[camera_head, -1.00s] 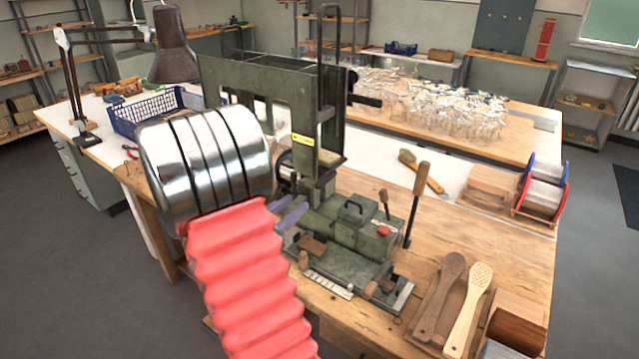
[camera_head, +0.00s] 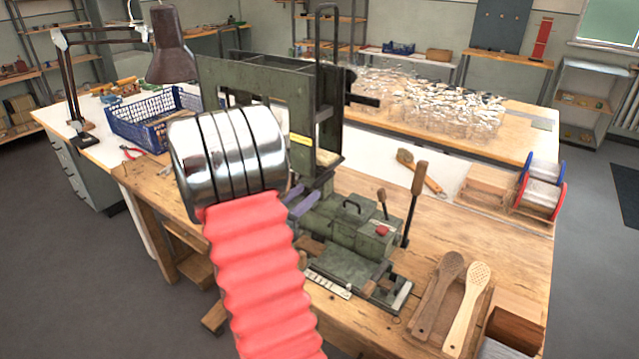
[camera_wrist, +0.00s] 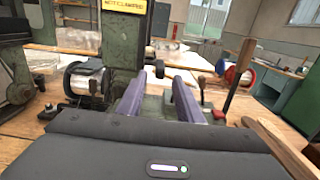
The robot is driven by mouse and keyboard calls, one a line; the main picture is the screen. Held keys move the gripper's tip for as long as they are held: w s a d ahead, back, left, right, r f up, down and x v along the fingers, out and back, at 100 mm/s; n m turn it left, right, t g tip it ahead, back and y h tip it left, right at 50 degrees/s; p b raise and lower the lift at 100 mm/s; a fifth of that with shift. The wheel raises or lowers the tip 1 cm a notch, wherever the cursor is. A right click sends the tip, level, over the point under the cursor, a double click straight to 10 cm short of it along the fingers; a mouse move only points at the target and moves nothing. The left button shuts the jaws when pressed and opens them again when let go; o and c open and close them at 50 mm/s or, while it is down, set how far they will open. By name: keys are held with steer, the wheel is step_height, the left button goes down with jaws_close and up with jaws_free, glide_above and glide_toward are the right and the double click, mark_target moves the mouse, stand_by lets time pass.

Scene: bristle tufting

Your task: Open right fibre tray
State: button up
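The green tufting machine (camera_head: 345,245) stands on the wooden bench, with a tall frame behind a low base. A green box (camera_head: 352,213) with a dark handle on top sits on the base beside a red button (camera_head: 382,230). I cannot tell which part is the right fibre tray. My gripper (camera_head: 303,198) has two purple fingers at the machine's left side, partly hidden by my arm. In the wrist view my gripper's fingers (camera_wrist: 158,88) are apart with nothing between them, pointing at the machine. A yellow label (camera_wrist: 125,5) is on the upright ahead.
A wooden-handled lever (camera_head: 416,195) rises right of the machine. A blue basket (camera_head: 150,120) stands at the back left. The floor at left is clear.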

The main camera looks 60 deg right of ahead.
mark_target(314, 187)
steer(key=d, duration=0.5)
steer(key=s+d, duration=0.1)
steer(key=d, duration=0.1)
steer(key=shift+s+d, duration=0.1)
steer(key=shift+d, duration=0.3)
jaws_close()
